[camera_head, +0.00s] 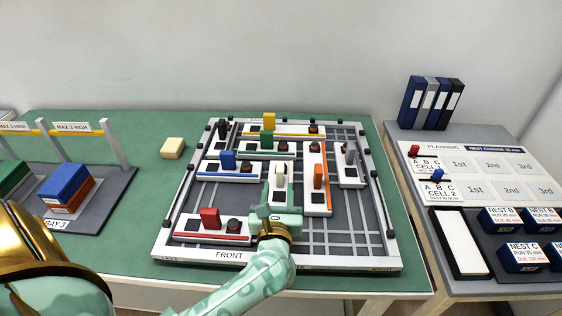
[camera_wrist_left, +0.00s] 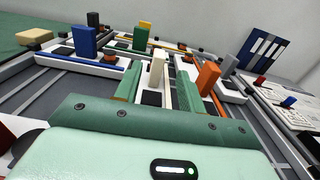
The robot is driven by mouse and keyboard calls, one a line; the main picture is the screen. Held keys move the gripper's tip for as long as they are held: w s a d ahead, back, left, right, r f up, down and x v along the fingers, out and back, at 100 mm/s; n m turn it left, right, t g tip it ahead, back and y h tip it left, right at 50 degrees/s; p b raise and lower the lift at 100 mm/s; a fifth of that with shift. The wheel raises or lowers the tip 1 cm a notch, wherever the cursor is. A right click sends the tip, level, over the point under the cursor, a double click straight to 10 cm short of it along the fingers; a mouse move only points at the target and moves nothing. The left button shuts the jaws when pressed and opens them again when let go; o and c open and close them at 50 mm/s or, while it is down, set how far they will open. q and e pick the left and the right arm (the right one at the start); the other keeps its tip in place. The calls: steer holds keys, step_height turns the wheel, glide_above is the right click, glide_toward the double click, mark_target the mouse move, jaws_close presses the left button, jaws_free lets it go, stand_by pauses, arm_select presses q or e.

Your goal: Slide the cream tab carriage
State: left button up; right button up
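The cream tab (camera_head: 280,175) stands upright on its white carriage (camera_head: 278,167), near the middle of the board in the head view. My left gripper (camera_head: 283,203) reaches in from the front edge and is just in front of the cream tab. In the left wrist view the two green fingers are apart, with the cream tab (camera_wrist_left: 157,68) between their lines and a gap on each side. I cannot tell how far the fingertips reach past the tab. The gripper hides the carriage's front end. My right gripper is not in view.
Carriages with red (camera_head: 210,217), blue (camera_head: 227,159), yellow (camera_head: 268,121), orange (camera_head: 318,176) and grey (camera_head: 350,154) tabs surround it on the railed board (camera_head: 160,240). The orange one is close on the right. Bare grooved floor (camera_head: 345,215) lies at the right front.

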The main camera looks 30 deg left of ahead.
mark_target(280, 163)
arm_select(q)
steer(key=b+x, duration=0.1)
steer(key=x, duration=1)
steer(key=shift+d, duration=0.1)
steer(key=shift+s, duration=0.1)
jaws_close()
